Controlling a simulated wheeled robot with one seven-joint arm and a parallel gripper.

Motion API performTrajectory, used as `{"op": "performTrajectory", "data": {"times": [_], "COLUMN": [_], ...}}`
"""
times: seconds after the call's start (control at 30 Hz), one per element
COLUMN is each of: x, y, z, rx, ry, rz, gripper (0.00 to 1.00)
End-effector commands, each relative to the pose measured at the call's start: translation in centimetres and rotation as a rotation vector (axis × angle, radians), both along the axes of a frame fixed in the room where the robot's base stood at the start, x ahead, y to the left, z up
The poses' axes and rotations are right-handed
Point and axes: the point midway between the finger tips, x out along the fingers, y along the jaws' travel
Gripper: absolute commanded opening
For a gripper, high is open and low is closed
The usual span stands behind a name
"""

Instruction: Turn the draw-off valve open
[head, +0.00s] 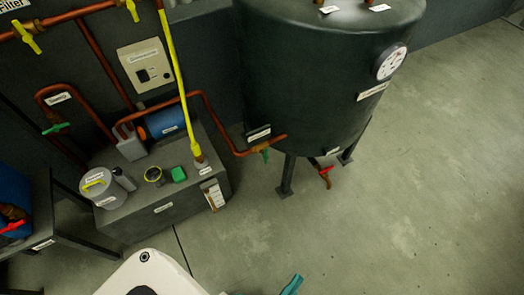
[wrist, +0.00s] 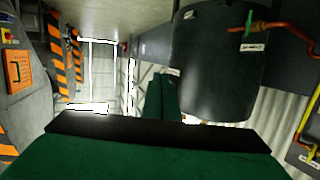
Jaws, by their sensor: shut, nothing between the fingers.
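A dark tank (head: 310,80) stands on legs in the head view. Under its lower edge a short outlet pipe carries a small valve with a red handle (head: 326,171), likely the draw-off valve; its label is too small to read. A green-handled valve (head: 264,153) sits on the copper pipe at the tank's left side. In the wrist view the scene is upside down, with the tank (wrist: 218,65) and a green handle (wrist: 248,22) at upper right; I cannot make out the red handle there. My gripper (wrist: 161,80) is shut and empty, apart from the valves.
Left of the tank are a grey bench (head: 165,205) with small containers, copper pipes with yellow valves (head: 28,36), and a wall control box (head: 146,65). Another red handle (head: 12,226) is at the far left. The floor (head: 430,190) right of the tank is clear.

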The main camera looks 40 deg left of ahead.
Motion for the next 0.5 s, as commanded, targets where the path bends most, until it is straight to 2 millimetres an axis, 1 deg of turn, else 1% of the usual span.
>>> {"op": "performTrajectory", "data": {"times": [0.17,0.3,0.37,0.4,0.47,0.5], "x": [2.9,6.5,8.1,9.3,11.1,12.3], "y": [1.1,2.8,3.7,4.4,5.6,6.4], "z": [-4.5,-8.8,-10.5,-11.6,-13.1,-14.0], "rx": [0.165,0.350,0.431,0.484,0.566,0.621], "ry": [-0.027,-0.035,-0.034,-0.030,-0.024,-0.018], "rz": [0.031,0.072,0.091,0.105,0.123,0.135], "gripper": [0.00,0.00,0.00,0.00,0.00,0.00]}}
